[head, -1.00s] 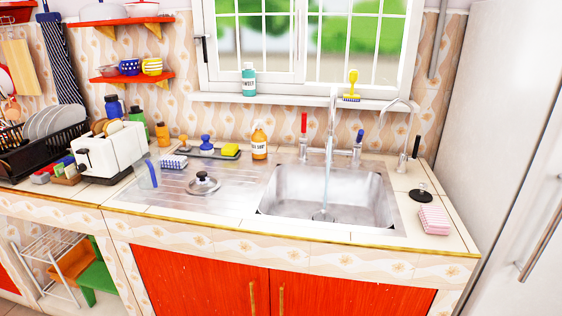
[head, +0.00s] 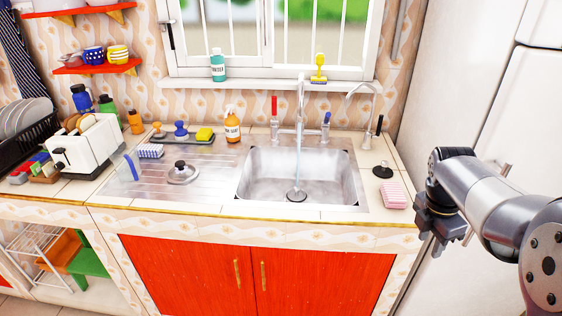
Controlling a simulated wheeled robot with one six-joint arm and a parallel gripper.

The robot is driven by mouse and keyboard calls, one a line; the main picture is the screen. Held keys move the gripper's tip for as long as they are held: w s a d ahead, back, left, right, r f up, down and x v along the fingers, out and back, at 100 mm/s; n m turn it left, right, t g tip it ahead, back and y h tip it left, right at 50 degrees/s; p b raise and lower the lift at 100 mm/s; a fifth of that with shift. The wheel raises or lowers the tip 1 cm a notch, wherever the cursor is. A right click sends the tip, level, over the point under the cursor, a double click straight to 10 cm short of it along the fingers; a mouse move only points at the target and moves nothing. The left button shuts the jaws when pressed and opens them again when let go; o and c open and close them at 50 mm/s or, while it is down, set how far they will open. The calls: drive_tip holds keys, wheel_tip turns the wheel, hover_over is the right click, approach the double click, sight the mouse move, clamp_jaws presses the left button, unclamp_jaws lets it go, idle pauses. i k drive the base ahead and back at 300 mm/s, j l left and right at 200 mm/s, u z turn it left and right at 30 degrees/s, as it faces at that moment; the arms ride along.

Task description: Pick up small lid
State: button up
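The small lid (head: 182,174) lies on the ribbed metal drainboard left of the sink. It is a round, see-through lid with a metal rim and a black knob on top. My gripper (head: 437,240) hangs at the right, in front of the counter's right end and well apart from the lid. It is dark and seen from the side, and its fingers are too small and dark to tell whether they are open or shut.
The sink (head: 290,177) with running water lies right of the lid. A clear tumbler (head: 132,165) and a patterned sponge (head: 150,150) are near the lid. A white toaster (head: 88,145) stands further left. A pink cloth (head: 395,195) lies near the right edge.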

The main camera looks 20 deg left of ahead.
sight(181, 172)
drive_tip(key=i+j+u, duration=0.15)
drive_tip(key=j+u, duration=0.15)
drive_tip(key=j, duration=0.15)
drive_tip(key=i+j+u, duration=0.25)
drive_tip(key=j, duration=0.15)
drive_tip(key=i+j+u, duration=0.1)
drive_tip(key=j+u, duration=0.2)
drive_tip(key=i+j, duration=0.25)
drive_tip(key=j, duration=0.2)
drive_tip(key=i+j, duration=0.3)
drive_tip(key=j, duration=0.15)
drive_tip(key=i+j+u, duration=0.1)
drive_tip(key=i+j, duration=0.15)
drive_tip(key=j, duration=0.15)
